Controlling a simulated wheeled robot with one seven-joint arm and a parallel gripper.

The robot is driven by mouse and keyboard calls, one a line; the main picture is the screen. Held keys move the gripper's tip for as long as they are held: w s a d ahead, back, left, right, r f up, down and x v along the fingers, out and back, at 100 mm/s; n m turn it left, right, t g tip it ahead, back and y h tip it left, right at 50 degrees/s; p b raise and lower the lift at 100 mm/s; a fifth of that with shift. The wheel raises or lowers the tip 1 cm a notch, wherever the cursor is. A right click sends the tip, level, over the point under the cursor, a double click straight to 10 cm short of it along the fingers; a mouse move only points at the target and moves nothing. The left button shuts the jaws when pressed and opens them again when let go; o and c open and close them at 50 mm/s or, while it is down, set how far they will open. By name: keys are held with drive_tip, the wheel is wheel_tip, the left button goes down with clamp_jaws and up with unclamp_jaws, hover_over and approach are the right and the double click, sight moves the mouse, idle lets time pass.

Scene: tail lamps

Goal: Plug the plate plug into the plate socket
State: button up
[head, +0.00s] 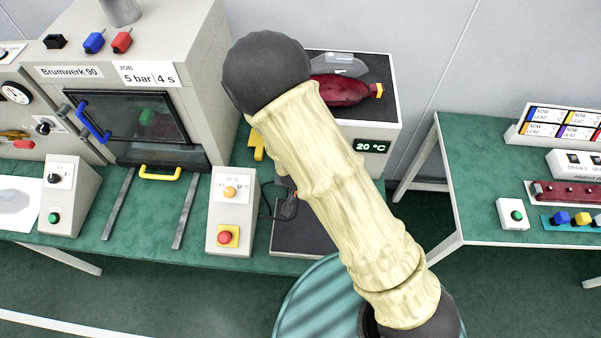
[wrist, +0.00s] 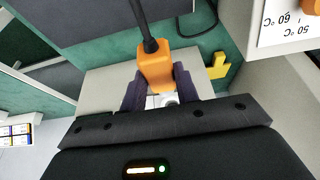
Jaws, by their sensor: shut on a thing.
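The orange plug (wrist: 155,68) with a black cable is held between the two dark fingers of my gripper (wrist: 158,88) in the wrist view. The cable (wrist: 143,22) leaves the plug toward the top of that view. A small white part (wrist: 163,101) shows between the fingers below the orange body. That plate also shows in the wrist view (wrist: 85,32). I cannot make out the plate socket for certain.
Behind stands a box reading 20 °C (head: 371,147). The large press (head: 165,60) stands left.

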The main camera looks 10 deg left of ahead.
drive_tip(key=shift+s, duration=0.15)
drive_tip(key=shift+w+a, duration=0.15)
drive_tip(key=shift+w, duration=1.2)
drive_tip(key=shift+w+a, duration=0.1)
drive_tip(key=shift+w, duration=1.2)
drive_tip(key=shift+w+d, duration=0.1)
drive_tip(key=shift+w, duration=0.05)
drive_tip(key=shift+w, duration=0.3)
drive_tip(key=shift+w+b, duration=0.3)
drive_tip(key=shift+w, duration=0.5)
drive_tip(key=shift+w, duration=0.2)
